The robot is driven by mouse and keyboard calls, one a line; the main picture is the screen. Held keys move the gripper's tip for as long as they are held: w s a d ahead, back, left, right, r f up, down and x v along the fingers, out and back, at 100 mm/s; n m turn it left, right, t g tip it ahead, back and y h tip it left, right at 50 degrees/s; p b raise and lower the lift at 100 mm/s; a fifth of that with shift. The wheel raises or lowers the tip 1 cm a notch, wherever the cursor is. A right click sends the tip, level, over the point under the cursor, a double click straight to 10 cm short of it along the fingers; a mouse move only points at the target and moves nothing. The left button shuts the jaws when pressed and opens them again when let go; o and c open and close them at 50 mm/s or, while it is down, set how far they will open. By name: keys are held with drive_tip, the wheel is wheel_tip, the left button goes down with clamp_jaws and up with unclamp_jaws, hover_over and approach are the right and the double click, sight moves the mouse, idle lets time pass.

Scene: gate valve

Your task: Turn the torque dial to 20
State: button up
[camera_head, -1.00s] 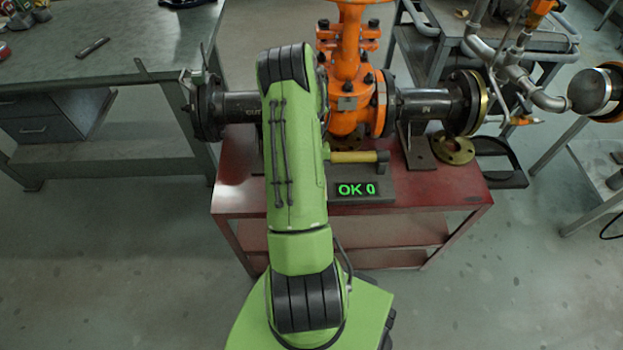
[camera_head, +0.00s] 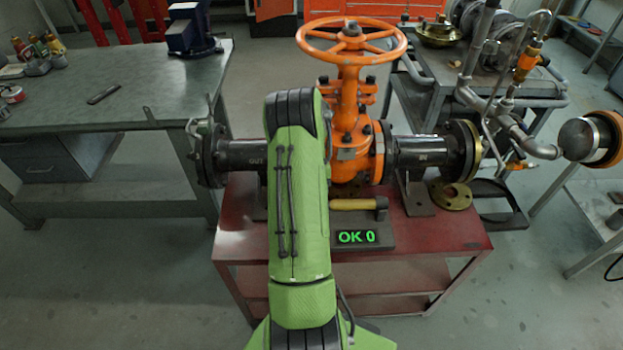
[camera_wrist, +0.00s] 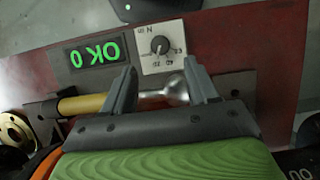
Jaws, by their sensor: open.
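The torque dial (camera_wrist: 160,45) is a small dark round knob on a white plate (camera_wrist: 177,60) with printed marks, in the upper middle of the wrist view. The print is upside down and too small to read surely, as is the pointer. A display (camera_head: 357,237) beside it reads "OK 0" in green; it also shows in the wrist view (camera_wrist: 95,53). My gripper (camera_wrist: 160,72) is open, its two fingers pointing toward the dial's plate, with the knob beyond and between the tips, apart from them. In the head view my arm hides the dial and gripper.
A yellow-handled tool (camera_head: 350,204) lies on the red cart (camera_head: 455,233); its handle (camera_wrist: 82,104) is close to my fingers. The orange gate valve (camera_head: 347,120) with its handwheel stands behind, flanked by dark pipes. A grey workbench (camera_head: 130,105) is at left.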

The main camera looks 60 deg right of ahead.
drive_tip(key=p+v, duration=0.1)
drive_tip(key=v, duration=0.6)
idle(0.3)
